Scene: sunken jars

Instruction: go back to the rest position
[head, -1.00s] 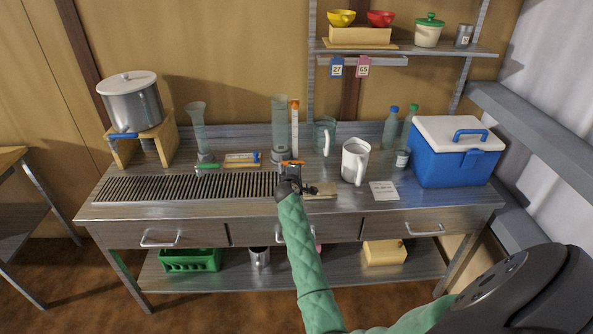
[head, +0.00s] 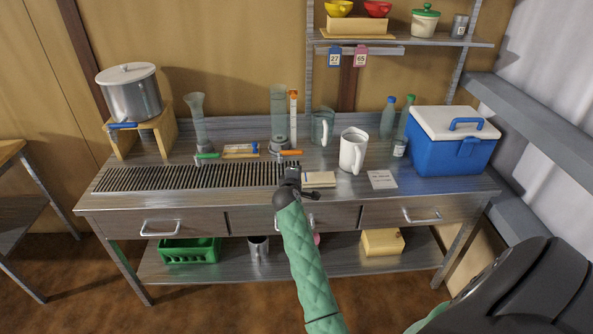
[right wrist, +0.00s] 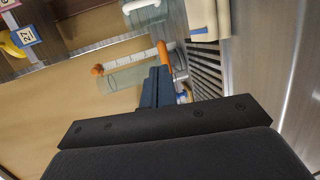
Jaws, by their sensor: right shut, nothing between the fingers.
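My right gripper (head: 293,168) is over the front middle of the workbench, near the right end of the slotted grate (head: 185,178). Its fingers are shut and empty; they also show shut in the right wrist view (right wrist: 157,75). My right arm reaches in from the lower right. My left gripper is not in view.
A blue cooler (head: 450,150) stands at the right, a pot (head: 132,95) on a wooden stand at the left. Air before the bench is free.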

